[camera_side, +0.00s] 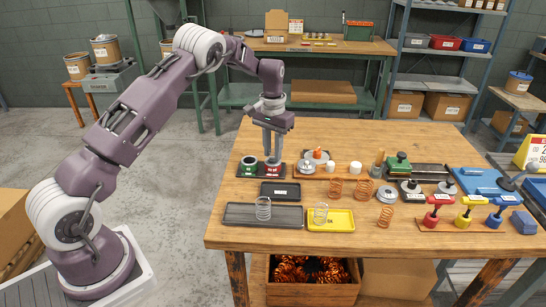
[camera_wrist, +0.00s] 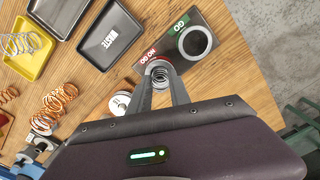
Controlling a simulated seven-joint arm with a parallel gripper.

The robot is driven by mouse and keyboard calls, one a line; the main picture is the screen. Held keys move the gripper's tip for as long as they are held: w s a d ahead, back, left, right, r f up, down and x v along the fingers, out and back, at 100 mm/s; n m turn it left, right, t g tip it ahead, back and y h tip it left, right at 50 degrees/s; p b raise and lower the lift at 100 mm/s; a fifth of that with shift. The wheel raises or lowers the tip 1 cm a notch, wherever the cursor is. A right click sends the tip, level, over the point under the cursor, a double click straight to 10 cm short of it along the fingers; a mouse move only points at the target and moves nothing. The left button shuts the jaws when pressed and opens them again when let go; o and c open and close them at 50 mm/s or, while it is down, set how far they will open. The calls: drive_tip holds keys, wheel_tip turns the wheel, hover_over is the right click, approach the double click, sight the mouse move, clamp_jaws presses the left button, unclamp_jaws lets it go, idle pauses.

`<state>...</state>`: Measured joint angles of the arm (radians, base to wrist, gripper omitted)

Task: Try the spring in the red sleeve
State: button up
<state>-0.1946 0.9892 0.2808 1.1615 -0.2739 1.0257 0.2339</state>
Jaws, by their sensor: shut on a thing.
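My gripper (camera_side: 273,158) points down over the dark gauge block (camera_side: 243,175). It is shut on a silver spring (camera_wrist: 160,72), seen end-on between the fingertips in the wrist view. The block carries two sleeves: a GO sleeve with a green label (camera_wrist: 181,28) and a NO GO sleeve with a red label (camera_wrist: 150,56). The spring is right at the red-labelled end. The fingers and spring hide most of the red sleeve, so I cannot tell whether the spring is inside it or just above. The GO sleeve (camera_wrist: 195,41) shows an open, dark bore.
A black WASTE tray (camera_wrist: 105,55) lies beside the block. A long dark tray (camera_side: 235,214) and a yellow tray (camera_side: 342,225) hold silver springs. Copper springs (camera_side: 335,188) stand to the right. A round metal piece (camera_side: 306,167) stands close right of the gripper.

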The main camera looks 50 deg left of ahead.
sight(273, 151)
drive_tip(key=shift+r, duration=0.1)
drive_tip(key=shift+r, duration=2.45)
